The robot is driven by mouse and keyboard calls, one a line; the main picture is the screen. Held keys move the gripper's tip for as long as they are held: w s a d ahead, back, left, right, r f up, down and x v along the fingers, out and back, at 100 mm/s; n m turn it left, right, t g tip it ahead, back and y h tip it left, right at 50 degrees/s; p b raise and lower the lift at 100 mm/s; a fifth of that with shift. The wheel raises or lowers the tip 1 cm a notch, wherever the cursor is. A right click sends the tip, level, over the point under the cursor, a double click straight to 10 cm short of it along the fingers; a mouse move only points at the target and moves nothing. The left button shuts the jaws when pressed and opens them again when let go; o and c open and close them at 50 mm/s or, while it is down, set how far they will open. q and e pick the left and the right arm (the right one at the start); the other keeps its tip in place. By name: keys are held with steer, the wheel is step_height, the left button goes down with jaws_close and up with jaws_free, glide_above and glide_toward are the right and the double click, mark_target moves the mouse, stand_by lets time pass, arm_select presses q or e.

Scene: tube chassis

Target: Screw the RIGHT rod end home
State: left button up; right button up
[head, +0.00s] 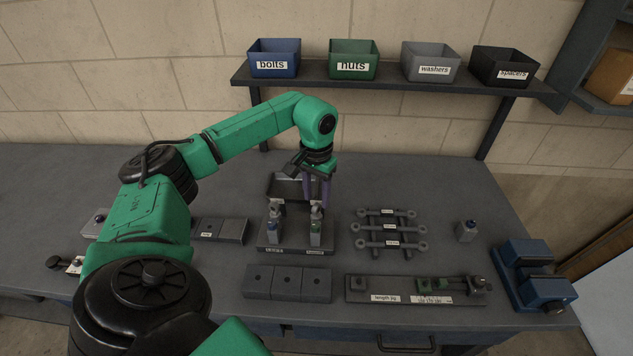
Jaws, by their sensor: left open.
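My left gripper (317,198) points down over the back of a small dark stand (288,250), with its two fingers apart around the top of the right-hand small grey bottle-like piece (316,236). I cannot tell whether they touch it. A length jig (372,294) lies at the front right of the bench. My right gripper is not in view.
A rack of several rods with ringed ends (390,228) lies right of the stand. A flat dark block (287,283) lies in front of it. A blue vise (535,275) stands at the right edge. Labelled bins, such as the nuts bin (353,62), line the shelf (385,84).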

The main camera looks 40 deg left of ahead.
arm_select(q)
steer(key=n, duration=0.4)
steer(key=shift+p, duration=0.3)
steer(key=n, duration=0.3)
steer(key=shift+f, duration=0.1)
steer(key=n, duration=0.2)
steer(key=shift+n+p, duration=0.3)
steer(key=n, duration=0.4)
steer(key=shift+n, duration=0.3)
steer(key=n+p, duration=0.1)
steer(key=n, duration=0.4)
steer(key=shift+n, duration=1.2)
steer(key=n, duration=0.3)
steer(key=shift+p, duration=0.4)
steer(key=n, duration=0.3)
steer(key=shift+n, duration=0.4)
steer(key=n+p, duration=0.1)
steer(key=n, duration=0.6)
